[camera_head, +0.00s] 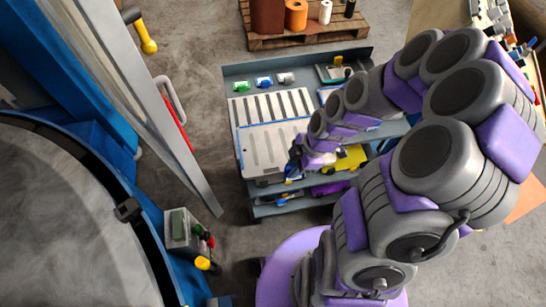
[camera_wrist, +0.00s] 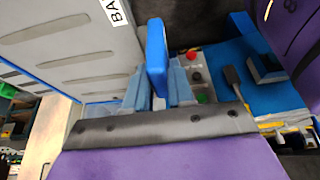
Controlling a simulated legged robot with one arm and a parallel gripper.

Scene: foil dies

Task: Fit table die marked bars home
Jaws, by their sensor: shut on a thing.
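A pale grey die plate with long slots and a blue edge (camera_head: 262,148) is at the front of the cart top. In the wrist view the slotted plate (camera_wrist: 70,60) fills the upper left, with a white label starting "BA"; the rest of the label is cut off. My gripper (camera_head: 296,157) is at the plate's right end. In the wrist view my gripper (camera_wrist: 160,92) is shut on an upright blue tab (camera_wrist: 157,45) beside the plate. Whether the tab joins the plate is hard to see. The plate's underside is hidden.
Another pale slotted panel (camera_head: 275,104) lies behind it on the grey-blue cart (camera_head: 235,78). Small green, blue and grey items sit at the cart's back. A yellow item (camera_head: 352,158) is on the right below. A tall metal panel edge (camera_head: 165,130) stands left, across bare floor.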

